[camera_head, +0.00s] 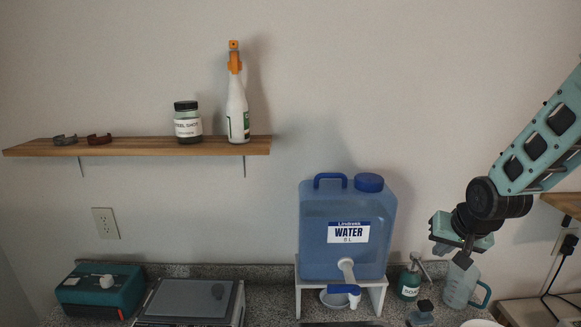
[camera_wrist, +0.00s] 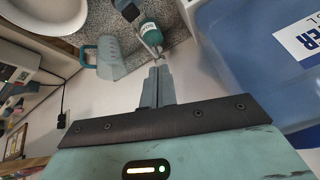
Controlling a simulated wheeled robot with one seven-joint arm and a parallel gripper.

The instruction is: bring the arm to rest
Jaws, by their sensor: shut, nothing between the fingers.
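My gripper (camera_head: 463,257) hangs at the right of the head view, above the counter, with its fingers pointing down. It is to the right of the blue water jug and close above a clear measuring jug with a teal handle (camera_head: 461,286). In the wrist view my gripper (camera_wrist: 158,66) has its two fingers together with nothing between them. The measuring jug (camera_wrist: 108,58) and a green soap bottle (camera_wrist: 150,34) show beyond the fingertips there. Whether the fingers touch the measuring jug cannot be told from the head view.
The blue water jug (camera_head: 348,255) stands on a white stand (camera_head: 376,298) left of my arm. A wooden shelf (camera_head: 130,147) with a spray bottle (camera_head: 237,110) and a jar (camera_head: 188,125) is at upper left. The soap bottle (camera_head: 409,284) stands on the counter. Wall space above is free.

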